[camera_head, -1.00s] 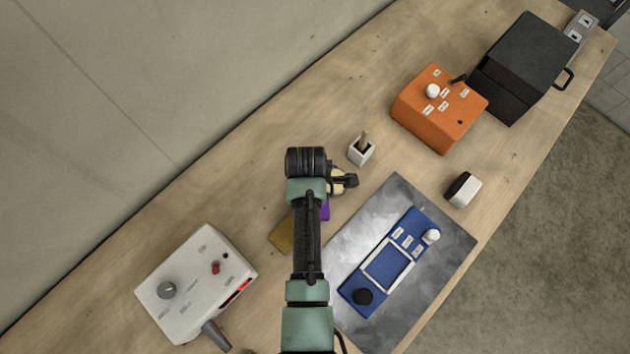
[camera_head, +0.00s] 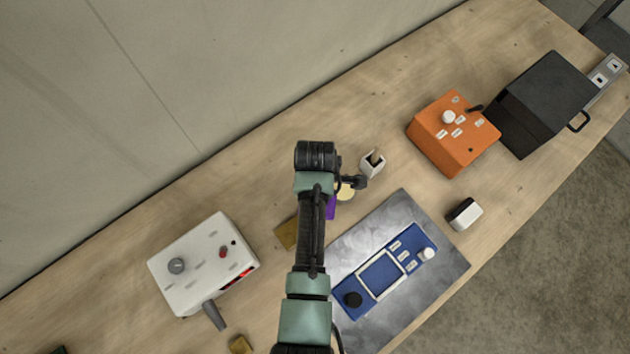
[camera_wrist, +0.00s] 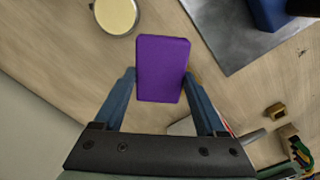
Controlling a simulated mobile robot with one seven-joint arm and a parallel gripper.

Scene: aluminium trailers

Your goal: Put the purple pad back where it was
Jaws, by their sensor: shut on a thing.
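The purple pad (camera_wrist: 162,68) is between the two blue fingers of my gripper (camera_wrist: 160,76) in the wrist view, its flat face toward the camera. My gripper is shut on it. In the head view only a small strip of the purple pad (camera_head: 331,207) shows beside my arm, which hides the fingers. A gold-brown flat pad (camera_head: 287,233) lies on the wooden table (camera_head: 130,245) just left of my arm. I cannot tell how high the purple pad is above the table.
A pale yellow disc (camera_wrist: 116,14) lies near the pad. A white cup (camera_head: 372,164), a grey mat (camera_head: 405,205) with a blue device (camera_head: 380,275), and an orange box (camera_head: 452,135) are to the right. A white box (camera_head: 203,265) stands left. Bare table lies between wall and arm.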

